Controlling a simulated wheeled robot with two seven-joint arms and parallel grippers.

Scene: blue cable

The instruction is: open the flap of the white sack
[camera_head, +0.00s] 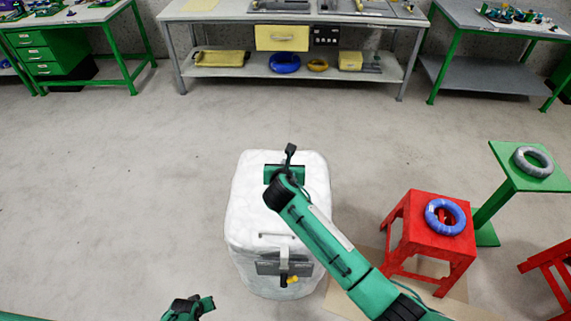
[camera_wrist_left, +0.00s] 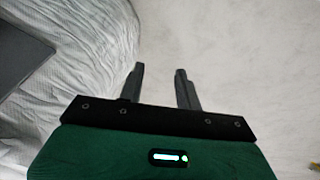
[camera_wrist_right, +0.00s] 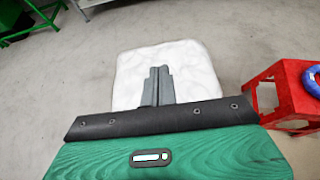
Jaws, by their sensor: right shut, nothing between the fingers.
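The white sack (camera_head: 245,210) stands upright on the floor in the middle of the head view. Its front has a grey panel (camera_head: 268,268) with a pale strap over it and a small dark and yellow piece below. The top looks closed. My right gripper (camera_head: 290,152) is shut and empty above the far part of the top; the right wrist view shows its fingers together (camera_wrist_right: 158,85) in front of the white sack (camera_wrist_right: 195,70). My left gripper (camera_wrist_left: 161,86) is open and empty near the sack's wrinkled side (camera_wrist_left: 85,45); its fingers are unclear in the head view.
A red stool (camera_head: 410,235) with a blue cable ring (camera_head: 433,222) stands right of the sack. A green stand (camera_head: 510,178) with a grey ring (camera_head: 521,160) is farther right. Workbenches (camera_head: 290,18) line the back. The floor left of the sack is clear.

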